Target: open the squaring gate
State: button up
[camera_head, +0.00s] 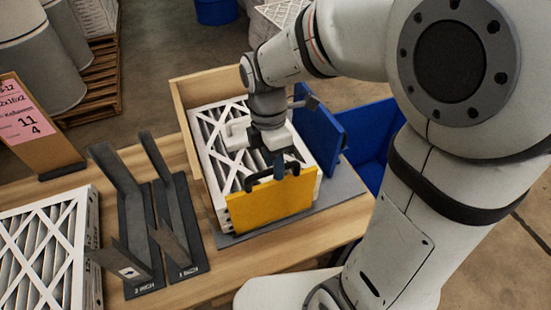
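A yellow panel (275,205) with a black handle (262,178) on its top edge stands upright at the front of a wooden fixture (182,108); it looks like the squaring gate. It stands against the front of a stack of white-framed pleated filters (213,150). My gripper (279,165) points down at the handle, with its dark fingers at or very close to it. The finger gap is too small and partly hidden to tell whether they grip it. A blue upright panel (319,130) stands at the right side of the stack.
Two dark metal brackets (137,235) stand left of the fixture on the wooden table (235,280). More filters (40,255) lie at the far left, below a pink-labelled board (35,130). A blue bin (372,140) is behind my arm. Bare table lies in front of the yellow panel.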

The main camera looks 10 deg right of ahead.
jog(key=shift+c, duration=0.5)
grip_shut()
